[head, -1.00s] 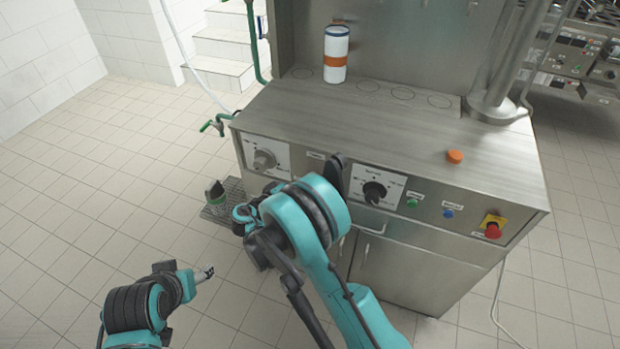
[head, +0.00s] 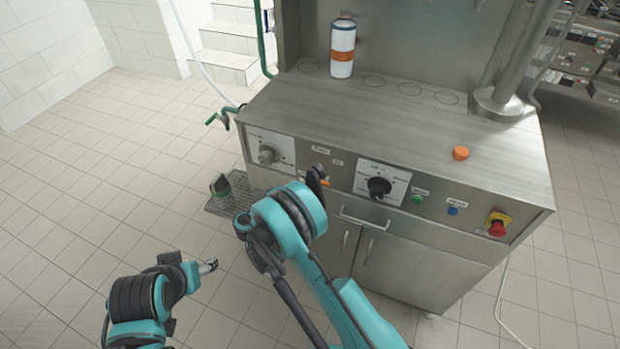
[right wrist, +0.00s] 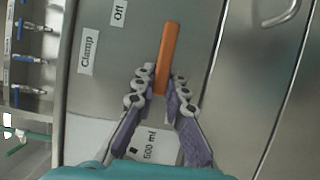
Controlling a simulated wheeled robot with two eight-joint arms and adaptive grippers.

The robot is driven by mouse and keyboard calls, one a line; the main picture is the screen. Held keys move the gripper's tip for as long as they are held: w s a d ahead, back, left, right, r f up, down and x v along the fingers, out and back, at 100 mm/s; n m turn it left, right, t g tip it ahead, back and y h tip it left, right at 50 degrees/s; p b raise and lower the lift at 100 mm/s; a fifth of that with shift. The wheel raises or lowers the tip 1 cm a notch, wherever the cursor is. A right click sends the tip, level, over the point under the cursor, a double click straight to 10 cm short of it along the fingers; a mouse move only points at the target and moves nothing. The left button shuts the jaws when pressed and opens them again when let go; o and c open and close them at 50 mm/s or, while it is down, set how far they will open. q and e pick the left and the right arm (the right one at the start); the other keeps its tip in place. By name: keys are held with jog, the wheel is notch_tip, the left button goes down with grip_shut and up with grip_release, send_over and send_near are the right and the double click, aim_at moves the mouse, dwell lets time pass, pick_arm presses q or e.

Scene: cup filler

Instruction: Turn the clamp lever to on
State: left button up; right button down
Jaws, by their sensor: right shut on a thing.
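The clamp lever is an orange bar (right wrist: 167,55) on the steel front panel in the right wrist view. The "Clamp" label (right wrist: 88,52) and "Off" label (right wrist: 118,12) lie to its left there. My right gripper (right wrist: 161,86) is shut on the lever's near end, with a finger on each side. In the head view a bit of orange (head: 326,183) shows beside my right arm, which hides most of the gripper. My left gripper (head: 209,266) is low over the floor, away from the machine; it is too small to tell open from shut.
The panel also holds a left dial (head: 267,154), a black-knob dial (head: 379,187), a green button (head: 417,199), a blue button (head: 453,211) and a red emergency stop (head: 497,228). A white bottle with an orange band (head: 342,50) stands on the machine top.

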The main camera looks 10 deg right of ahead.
jog(key=shift+f, duration=0.1)
jog(key=c, duration=1.5)
grip_release()
jog(key=shift+c, duration=0.2)
jog(key=v, duration=0.7)
jog(key=shift+s+a, duration=0.2)
